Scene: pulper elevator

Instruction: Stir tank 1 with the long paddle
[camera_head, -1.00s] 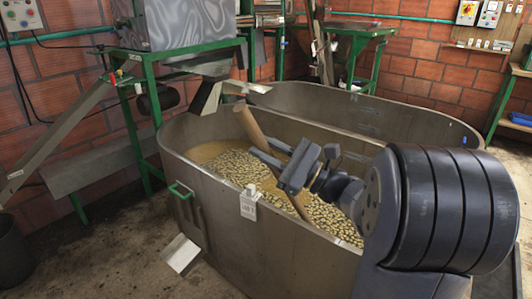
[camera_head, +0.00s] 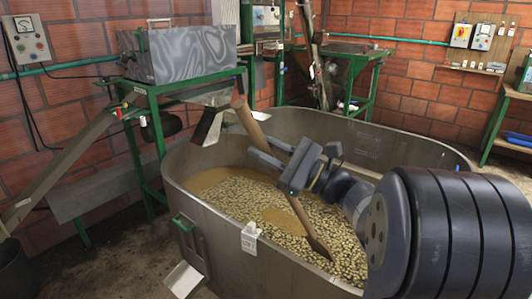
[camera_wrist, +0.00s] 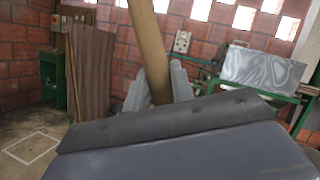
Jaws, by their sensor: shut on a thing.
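The long wooden paddle (camera_head: 250,123) leans across the near steel tank (camera_head: 212,213), its upper end up and left. Its lower end (camera_head: 317,238) slants down to the right into the pale beans (camera_head: 238,199) and brown liquid in that tank. My gripper (camera_head: 262,148) is shut on the paddle's shaft above the tank. In the wrist view the shaft (camera_wrist: 151,50) rises between my two grey fingers (camera_wrist: 158,88). The submerged tip of the paddle is hidden by the beans. A white tag (camera_head: 250,237) hangs on the tank's front wall; its text is too small to read.
A metal machine (camera_head: 185,54) on a green frame, with a chute (camera_head: 208,127), stands close to the paddle's upper end. A sloping conveyor (camera_head: 62,168) is at the left.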

